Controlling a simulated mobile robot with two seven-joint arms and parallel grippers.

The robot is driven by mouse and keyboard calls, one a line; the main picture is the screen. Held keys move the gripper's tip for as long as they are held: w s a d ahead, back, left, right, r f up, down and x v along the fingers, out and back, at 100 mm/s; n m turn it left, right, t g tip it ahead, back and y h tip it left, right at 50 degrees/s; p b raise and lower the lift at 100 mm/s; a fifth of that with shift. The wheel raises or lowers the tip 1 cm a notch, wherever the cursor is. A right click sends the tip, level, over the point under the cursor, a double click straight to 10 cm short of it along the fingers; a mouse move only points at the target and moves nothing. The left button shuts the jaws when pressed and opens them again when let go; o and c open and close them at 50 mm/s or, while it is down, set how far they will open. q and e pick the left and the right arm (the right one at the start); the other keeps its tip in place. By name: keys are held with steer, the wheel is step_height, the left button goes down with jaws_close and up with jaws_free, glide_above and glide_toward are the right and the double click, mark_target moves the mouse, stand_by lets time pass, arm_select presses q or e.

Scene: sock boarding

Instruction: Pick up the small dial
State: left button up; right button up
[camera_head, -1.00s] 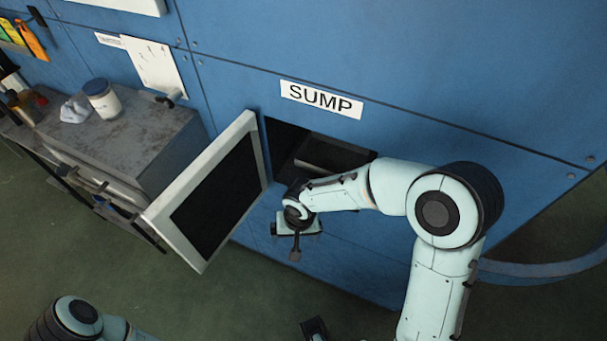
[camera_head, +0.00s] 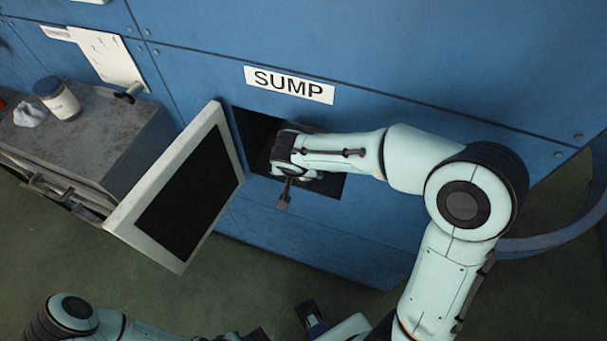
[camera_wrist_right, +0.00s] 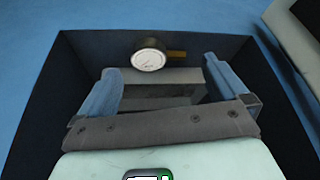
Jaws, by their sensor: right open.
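The small dial (camera_wrist_right: 149,60) is a round white-faced gauge with a dark rim and a short brass stem to its right. In the right wrist view it is inside the dark sump opening, at or above a grey block (camera_wrist_right: 178,76). My right gripper (camera_wrist_right: 163,82) is open, its two blue fingers apart and empty. The dial shows beyond the fingers, between them, and I see no contact. In the head view my right wrist (camera_head: 290,155) is at the opening (camera_head: 327,186); it hides the dial and the fingers. My left arm (camera_head: 75,312) is at the bottom; its gripper is unclear.
The opening's walls (camera_wrist_right: 60,105) surround the right gripper closely. The white-framed door (camera_head: 140,225) stands open to the left. A SUMP label (camera_head: 290,85) is on the blue panel above. A grey cabinet (camera_head: 110,130) with a jar (camera_head: 57,98) stands farther left.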

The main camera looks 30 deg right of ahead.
steer(key=x, duration=0.4)
steer(key=shift+d+f, duration=0.15)
steer(key=shift+f, duration=0.25)
steer(key=c, duration=0.9)
steer(key=shift+c, duration=0.2)
steer(key=shift+r, duration=0.2)
